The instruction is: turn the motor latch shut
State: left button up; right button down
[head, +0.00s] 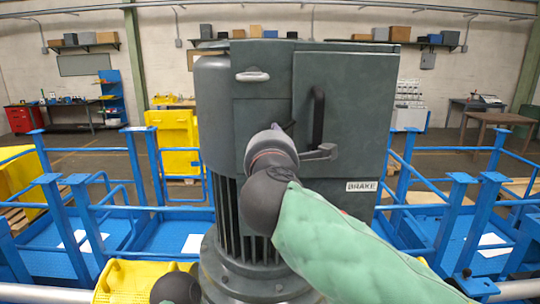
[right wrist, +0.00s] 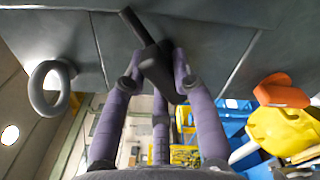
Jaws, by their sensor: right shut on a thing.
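The grey motor housing (head: 360,85) fills the middle of the head view, with a BRAKE label low on its right door. A dark upright bar on the door seems to be the latch (head: 318,115); its lower end is hidden. My right arm reaches in front of the housing and its hand hides its own fingertips in the head view. In the right wrist view, the purple fingers of my right gripper (right wrist: 160,72) are closed around the latch's dark hub, and the latch's bar (right wrist: 133,27) points up and left.
A grey ring handle (head: 252,76) sticks out of the housing at upper left, also visible in the right wrist view (right wrist: 48,88). Blue railings (head: 140,165) stand on both sides. A yellow cabinet (head: 172,140) stands behind on the left.

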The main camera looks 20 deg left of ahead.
jog(key=m+b, duration=0.3)
jog(key=m, duration=0.1)
jog(key=shift+d+f+b, duration=0.1)
jog(key=shift+b, duration=0.2)
jog(key=shift+m+b, duration=1.05)
jog(key=shift+m, duration=0.65)
jog(key=shift+w, duration=0.1)
jog(key=c, duration=1)
grip_release()
jog(key=shift+d, duration=0.1)
jog(key=v, duration=1.2)
